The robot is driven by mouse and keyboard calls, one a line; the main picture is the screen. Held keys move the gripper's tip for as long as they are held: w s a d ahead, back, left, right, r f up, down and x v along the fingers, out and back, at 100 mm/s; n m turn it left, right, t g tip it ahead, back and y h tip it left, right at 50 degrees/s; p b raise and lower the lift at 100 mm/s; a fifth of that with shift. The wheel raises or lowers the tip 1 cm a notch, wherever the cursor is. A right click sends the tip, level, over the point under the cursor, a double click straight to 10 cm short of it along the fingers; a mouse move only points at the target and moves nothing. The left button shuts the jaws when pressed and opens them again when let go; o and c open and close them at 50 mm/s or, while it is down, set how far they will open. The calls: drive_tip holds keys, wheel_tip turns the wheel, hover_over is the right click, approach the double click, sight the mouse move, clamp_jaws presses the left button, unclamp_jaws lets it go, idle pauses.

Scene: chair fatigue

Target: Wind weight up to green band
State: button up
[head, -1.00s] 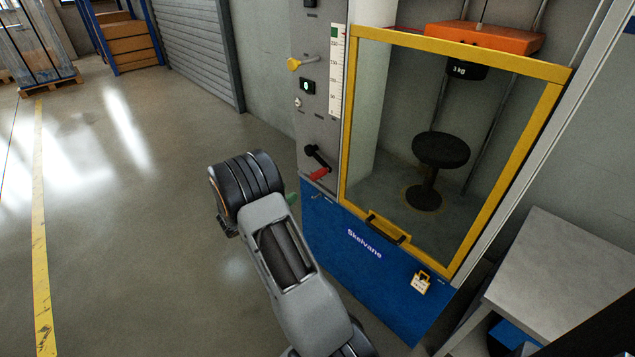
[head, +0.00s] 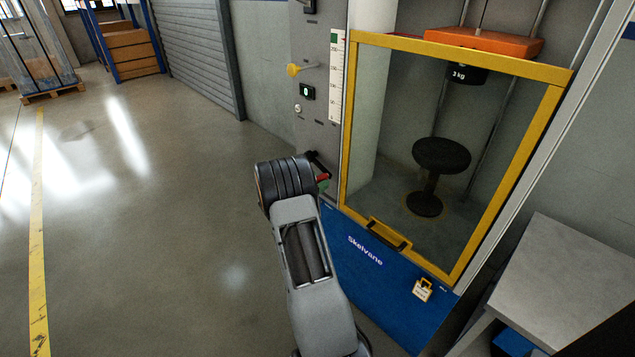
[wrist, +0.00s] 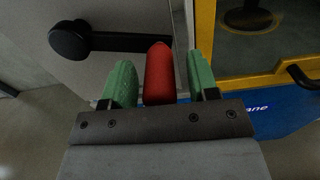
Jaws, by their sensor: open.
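The crank on the machine's grey panel has a black arm (wrist: 115,41) and a red handle (wrist: 159,75). My gripper (wrist: 161,82) is open, with one green finger on each side of the red handle and a gap visible on both sides. In the head view the crank's red handle (head: 323,177) is partly hidden by my wrist. The black weight marked 3 kg (head: 466,75) hangs under the orange block (head: 484,41) behind the yellow-framed guard. The green band (head: 334,38) is at the top of the white scale (head: 336,80).
A black stool (head: 440,155) stands inside the guard (head: 455,57), below the weight. A yellow knob (head: 293,70) sticks out of the panel above the crank. A grey table (head: 560,275) stands at the right.

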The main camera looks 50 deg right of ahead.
drive_tip(key=shift+d, duration=0.15)
clamp_jaws()
idle(0.5)
